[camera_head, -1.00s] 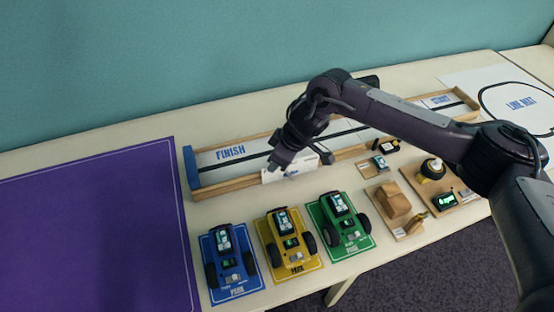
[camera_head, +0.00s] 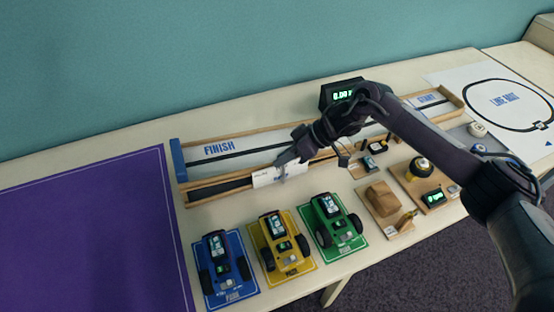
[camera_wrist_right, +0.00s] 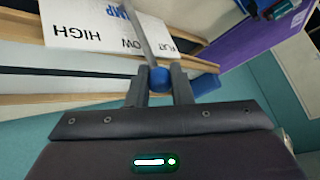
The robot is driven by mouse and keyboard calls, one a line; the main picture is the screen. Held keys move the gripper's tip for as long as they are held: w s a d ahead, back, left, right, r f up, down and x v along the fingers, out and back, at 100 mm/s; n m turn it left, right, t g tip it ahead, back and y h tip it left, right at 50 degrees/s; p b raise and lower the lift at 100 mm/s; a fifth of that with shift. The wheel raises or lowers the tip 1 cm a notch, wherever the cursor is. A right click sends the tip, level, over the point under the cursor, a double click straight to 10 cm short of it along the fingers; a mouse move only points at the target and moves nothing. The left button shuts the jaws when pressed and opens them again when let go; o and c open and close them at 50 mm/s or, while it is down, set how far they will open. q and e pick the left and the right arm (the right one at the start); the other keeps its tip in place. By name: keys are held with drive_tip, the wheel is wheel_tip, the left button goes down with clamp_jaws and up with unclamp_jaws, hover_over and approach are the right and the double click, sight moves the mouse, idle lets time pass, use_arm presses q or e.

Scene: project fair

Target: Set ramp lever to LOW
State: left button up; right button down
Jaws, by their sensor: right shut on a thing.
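The ramp track (camera_head: 219,149), marked FINISH at the left and START at the right, lies along the back of the table. A white lever plate (camera_head: 266,177) stands at its front side. In the right wrist view the plate (camera_wrist_right: 85,30) reads RAMP, HIGH, LOW and FLAT, upside down. The lever has a thin metal rod and a blue knob (camera_wrist_right: 159,78). My right gripper (camera_head: 282,160) is at the plate, its fingers (camera_wrist_right: 159,80) shut on the knob. I cannot tell which mark the lever is at. My left gripper is not in view.
Blue (camera_head: 222,265), yellow (camera_head: 280,242) and green (camera_head: 334,220) cars stand on pads in front. A timer display (camera_head: 342,94) is behind the track. Wooden boards with parts (camera_head: 390,208) lie to the right. A purple mat (camera_head: 85,235) covers the left.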

drive_tip(key=shift+w+d, duration=0.15)
drive_tip(key=c, duration=1.3)
unclamp_jaws()
drive_tip(key=b+v, duration=0.1)
drive_tip(key=v, duration=0.6)
drive_tip(key=shift+d+r, duration=0.3)
drive_tip(key=shift+f, duration=0.1)
